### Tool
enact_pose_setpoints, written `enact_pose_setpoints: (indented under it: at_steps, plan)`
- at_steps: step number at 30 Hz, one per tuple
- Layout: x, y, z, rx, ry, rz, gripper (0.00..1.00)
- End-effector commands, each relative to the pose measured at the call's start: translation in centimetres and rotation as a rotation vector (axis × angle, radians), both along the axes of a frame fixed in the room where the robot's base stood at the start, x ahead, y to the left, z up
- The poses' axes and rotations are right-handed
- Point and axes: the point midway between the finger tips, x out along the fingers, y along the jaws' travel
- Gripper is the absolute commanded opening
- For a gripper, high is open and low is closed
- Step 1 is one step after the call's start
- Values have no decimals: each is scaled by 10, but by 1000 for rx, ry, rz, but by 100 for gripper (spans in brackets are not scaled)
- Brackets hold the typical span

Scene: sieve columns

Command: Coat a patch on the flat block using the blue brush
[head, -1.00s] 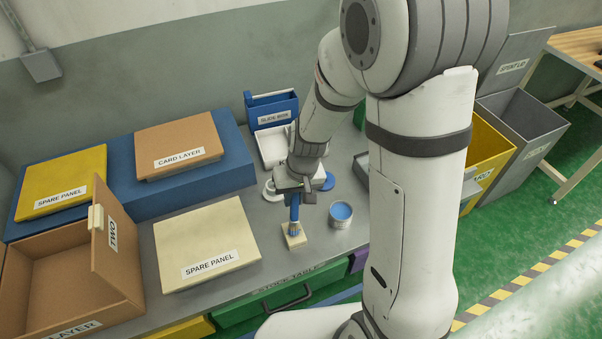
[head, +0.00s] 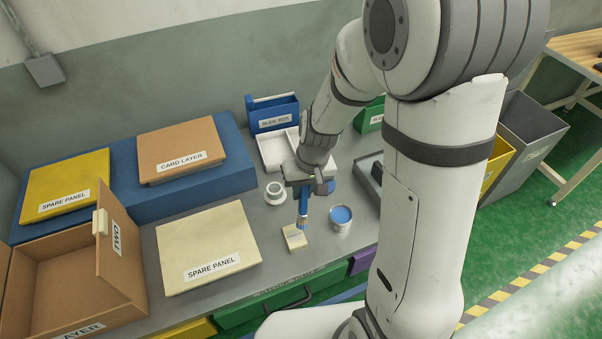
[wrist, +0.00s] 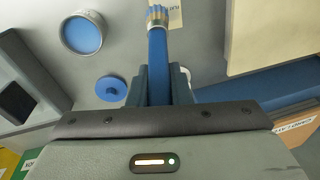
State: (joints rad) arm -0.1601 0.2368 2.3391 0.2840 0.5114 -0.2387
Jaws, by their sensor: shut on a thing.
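My gripper (head: 306,188) is shut on the blue brush (head: 303,208) and holds it upright, bristles down. The brush's blue handle (wrist: 158,62) runs between my two fingers in the wrist view. The small cream flat block (head: 295,241) lies on the grey table. The bristle end is at the block's far right edge; I cannot tell whether it touches. The block also shows partly at the top of the wrist view (wrist: 176,15), beside the brush's metal collar. Any coat on it is too small to make out. An open tin of blue paint (head: 341,218) stands to its right.
A blue lid (wrist: 111,88) lies near the tin. A white round piece (head: 275,193) stands left of my gripper. A cream spare panel (head: 208,245) lies left of the block. A grey tray (head: 369,175) and a white tray (head: 275,151) are behind.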

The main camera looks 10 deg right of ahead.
Motion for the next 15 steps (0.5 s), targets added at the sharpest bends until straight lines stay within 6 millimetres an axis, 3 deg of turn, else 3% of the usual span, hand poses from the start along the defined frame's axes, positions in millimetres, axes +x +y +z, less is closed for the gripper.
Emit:
enact_pose_setpoints:
  at_steps: [9, 15]
  plan:
    - [0, 1, 33, 0, -1, 3, 0]
    - [0, 2, 44, 1, 0, 3, 0]
